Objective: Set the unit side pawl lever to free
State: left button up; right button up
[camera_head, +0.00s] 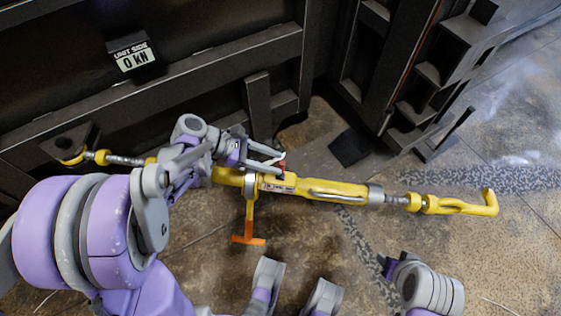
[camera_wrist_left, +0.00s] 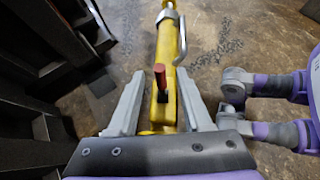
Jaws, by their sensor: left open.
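A long yellow ratchet turnbuckle (camera_head: 340,190) runs across the head view, with an orange T-handle (camera_head: 249,240) hanging from its middle. The small red pawl lever (camera_wrist_left: 160,76) stands up from the yellow body in the left wrist view. In the head view only a bit of red (camera_head: 282,167) shows near my fingertips. My left gripper (camera_head: 272,163) is open over the turnbuckle's middle. In the left wrist view its two fingers straddle the yellow body, with the red lever between them; I cannot tell whether they touch it.
A black "UNIT SIDE" display (camera_head: 133,58) reading 0 KN is on the dark compactor wall. A dark bracket (camera_head: 68,141) meets the turnbuckle's left end. A yellow hook (camera_head: 485,204) forms its right end. Dark steel structure stands behind; brown floor lies open at right.

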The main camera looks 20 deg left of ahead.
pick_arm(q)
jog(key=p+v, duration=0.1)
jog(key=v, duration=0.6)
jog(key=shift+s+a, duration=0.15)
jog(key=shift+a, duration=0.05)
pick_arm(e)
jog(key=shift+s+r, duration=0.1)
jog(key=shift+r, duration=0.8)
pick_arm(q)
jog(key=shift+d+r, duration=0.1)
jog(key=s+d+f+m+y, duration=0.25)
jog(key=s+m+y, duration=0.3)
jog(key=m, duration=0.55)
jog(key=s+d+f+m+y, duration=0.25)
jog(key=s+m+y, duration=0.3)
jog(key=m, duration=0.45)
notch_tip(320, 180, up, 19)
jog(key=w+m+t+p, duration=0.1)
jog(key=p, duration=1.4)
jog(key=shift+w+d+f+p, duration=0.2)
jog(key=shift+w+d+p, duration=0.1)
jog(key=shift+w+p, duration=0.1)
pick_arm(e)
notch_tip(320, 180, up, 18)
jog(key=w, duration=0.2)
jog(key=shift+f+t, duration=0.25)
jog(key=shift+t, duration=0.15)
pick_arm(q)
jog(key=shift+s, duration=0.15)
